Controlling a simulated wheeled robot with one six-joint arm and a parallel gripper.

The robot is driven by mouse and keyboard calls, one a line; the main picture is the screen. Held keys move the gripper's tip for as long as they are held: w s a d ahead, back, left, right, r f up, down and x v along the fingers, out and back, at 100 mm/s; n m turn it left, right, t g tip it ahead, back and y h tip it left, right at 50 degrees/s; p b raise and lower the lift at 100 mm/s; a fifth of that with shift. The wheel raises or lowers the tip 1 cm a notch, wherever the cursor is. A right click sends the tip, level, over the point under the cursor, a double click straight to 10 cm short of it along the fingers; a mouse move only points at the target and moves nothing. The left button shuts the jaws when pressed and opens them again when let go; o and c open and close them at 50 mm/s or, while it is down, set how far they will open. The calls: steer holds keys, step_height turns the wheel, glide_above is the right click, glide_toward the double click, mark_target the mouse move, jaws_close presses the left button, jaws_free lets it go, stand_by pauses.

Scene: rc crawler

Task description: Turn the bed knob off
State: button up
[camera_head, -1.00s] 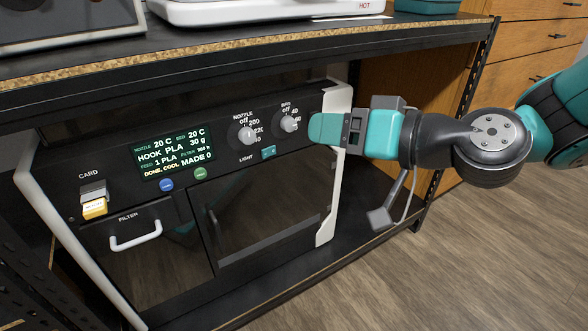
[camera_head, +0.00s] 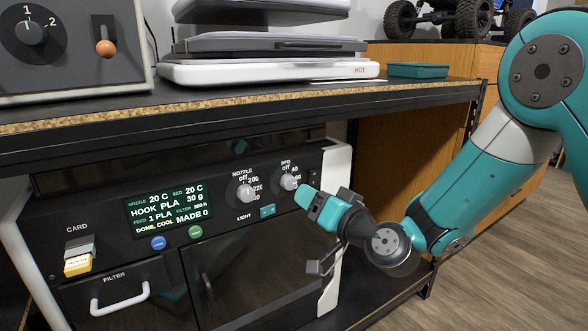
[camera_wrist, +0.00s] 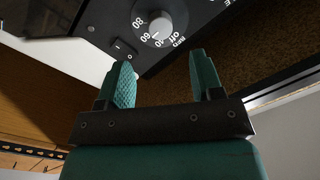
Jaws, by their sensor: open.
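The bed knob (camera_head: 289,182) is a small pale-grey dial at the upper right of the printer's black front panel (camera_head: 100,215), with "off" and temperature marks around it. In the wrist view the bed knob (camera_wrist: 160,29) lies just beyond my fingertips, between their lines, with 60, 80 and "off" beside it. I cannot tell which mark it points to. My gripper (camera_head: 302,194) is teal, just below and right of the knob, tilted up toward it. In the wrist view my gripper (camera_wrist: 155,72) is open and empty, apart from the knob.
The nozzle knob (camera_head: 246,193) is left of the bed knob, with the light switch (camera_head: 267,211) below them. The screen (camera_head: 168,210) reads "DONE, COOL". The shelf (camera_head: 230,118) overhangs the printer and carries a white hot device (camera_head: 270,72).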

mark_target(292, 184)
steer(key=p+x, duration=0.2)
steer(key=x, duration=0.6)
steer(key=c, duration=0.9)
